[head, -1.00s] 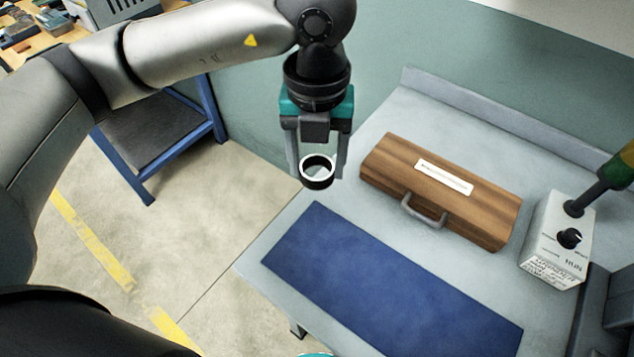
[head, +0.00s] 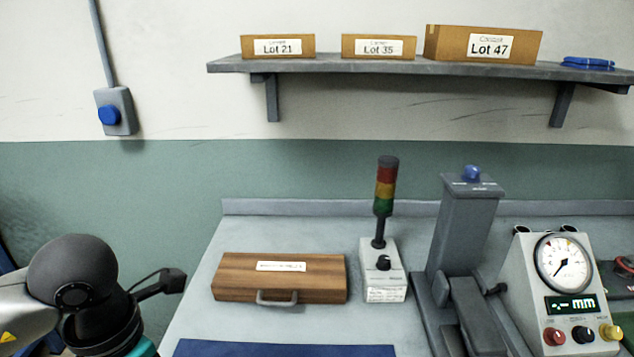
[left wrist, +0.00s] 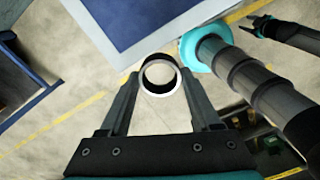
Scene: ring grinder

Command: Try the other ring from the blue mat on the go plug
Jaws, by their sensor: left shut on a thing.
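My left gripper (left wrist: 160,78) is shut on a ring (left wrist: 160,94) in the left wrist view. The ring is dark inside with a bright rim, and a finger lies on each side of it. It is off the surface, beyond the table's edge in that picture. The blue mat (left wrist: 150,20) shows at the top there; its far strip (head: 285,348) shows at the bottom of the head view. My right gripper (left wrist: 250,20) appears small and dark at the upper right of the left wrist view; its jaw state is unclear. I cannot see the go plug.
On the bench stand a wooden case (head: 280,283), a signal tower (head: 384,270), a grey press-like column (head: 465,240) and a gauge box (head: 562,300) with a dial. A shelf (head: 380,66) with lot boxes hangs above. Bare bench lies around the case.

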